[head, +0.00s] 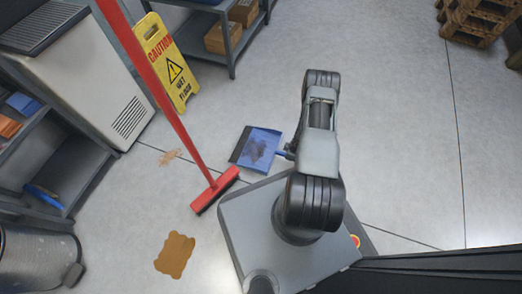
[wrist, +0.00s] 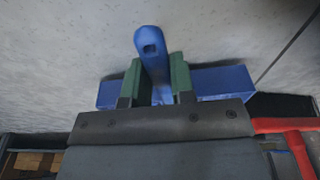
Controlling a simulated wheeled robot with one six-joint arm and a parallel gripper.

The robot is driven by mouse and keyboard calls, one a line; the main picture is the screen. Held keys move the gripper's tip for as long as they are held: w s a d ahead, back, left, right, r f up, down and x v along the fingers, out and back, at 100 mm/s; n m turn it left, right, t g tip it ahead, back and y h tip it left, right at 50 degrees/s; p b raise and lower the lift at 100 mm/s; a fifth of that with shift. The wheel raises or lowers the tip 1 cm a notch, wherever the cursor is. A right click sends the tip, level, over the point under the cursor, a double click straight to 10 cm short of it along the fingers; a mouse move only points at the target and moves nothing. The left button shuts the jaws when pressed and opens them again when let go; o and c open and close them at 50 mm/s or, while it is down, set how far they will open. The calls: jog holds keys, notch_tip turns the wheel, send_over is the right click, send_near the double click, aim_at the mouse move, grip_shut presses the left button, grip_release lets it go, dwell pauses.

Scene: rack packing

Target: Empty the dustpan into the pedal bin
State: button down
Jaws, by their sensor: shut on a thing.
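The blue dustpan (head: 262,137) is out beyond my arm in the head view, with a dark patch of dirt on its pan. Its handle points right, towards my arm. In the wrist view my gripper (wrist: 157,85) has its green fingers shut on the blue dustpan handle (wrist: 151,50); the pan (wrist: 222,80) shows partly behind them. In the head view my arm hides the gripper. I cannot tell how high the dustpan is above the floor. A grey metal cylinder (head: 35,262), apparently the pedal bin, stands at the lower left, cut by the frame edge. Its inside is not visible.
A red broom (head: 216,188) stands left of the dustpan, its handle slanting up leftwards. A brown puddle (head: 175,254) and scattered crumbs (head: 170,156) lie on the floor. A yellow caution sign (head: 168,62), an ice-machine-like cabinet (head: 85,80) and shelves (head: 75,170) line the left.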

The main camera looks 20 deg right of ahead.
notch_tip(320, 180, up, 11)
jog(key=p, duration=0.8)
dwell(1.4)
